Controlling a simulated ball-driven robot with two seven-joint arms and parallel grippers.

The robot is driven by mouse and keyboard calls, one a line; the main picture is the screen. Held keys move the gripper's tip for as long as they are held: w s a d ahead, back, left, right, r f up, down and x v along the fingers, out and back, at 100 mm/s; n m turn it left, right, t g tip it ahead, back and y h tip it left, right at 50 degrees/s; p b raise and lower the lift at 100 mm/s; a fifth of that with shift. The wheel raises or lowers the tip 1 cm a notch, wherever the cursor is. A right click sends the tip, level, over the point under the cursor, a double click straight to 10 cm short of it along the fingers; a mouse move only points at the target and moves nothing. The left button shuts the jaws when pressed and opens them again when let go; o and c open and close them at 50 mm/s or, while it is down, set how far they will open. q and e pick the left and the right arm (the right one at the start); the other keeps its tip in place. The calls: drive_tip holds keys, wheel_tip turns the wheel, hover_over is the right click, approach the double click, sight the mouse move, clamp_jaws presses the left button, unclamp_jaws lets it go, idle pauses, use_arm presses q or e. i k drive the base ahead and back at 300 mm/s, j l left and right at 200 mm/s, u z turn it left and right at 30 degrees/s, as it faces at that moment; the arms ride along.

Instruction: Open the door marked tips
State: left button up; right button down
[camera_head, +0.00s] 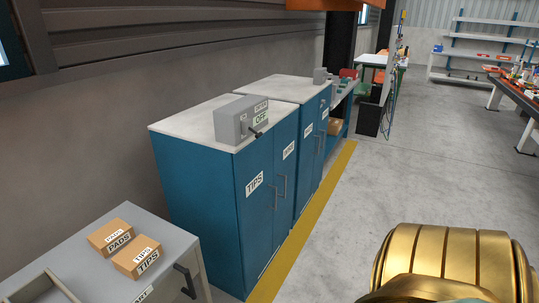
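A blue cabinet (196,190) with a pale top stands left of centre. Its near front door, marked TIPS (254,215), looks shut, flush with the door beside it. The white TIPS label (254,184) is near its upper part. A slim vertical handle (276,197) sits at that door's far edge, close to the neighbouring door's handle (285,187). The neighbouring door's label (288,150) is too small to read surely. Neither gripper is in view. A large gold ribbed part, likely mine, fills the bottom right corner.
A grey cart (80,262) stands at front left, with boxes marked PADS (110,238) and TIPS (137,257), and a black handle (185,282). A grey switch box (240,118) is on the cabinet. A second cabinet (312,150) adjoins behind. Floor right of the yellow line (300,228) is clear.

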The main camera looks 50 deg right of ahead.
sight(254, 164)
drive_tip(key=z, duration=1.65)
drive_tip(key=i+l, duration=0.1)
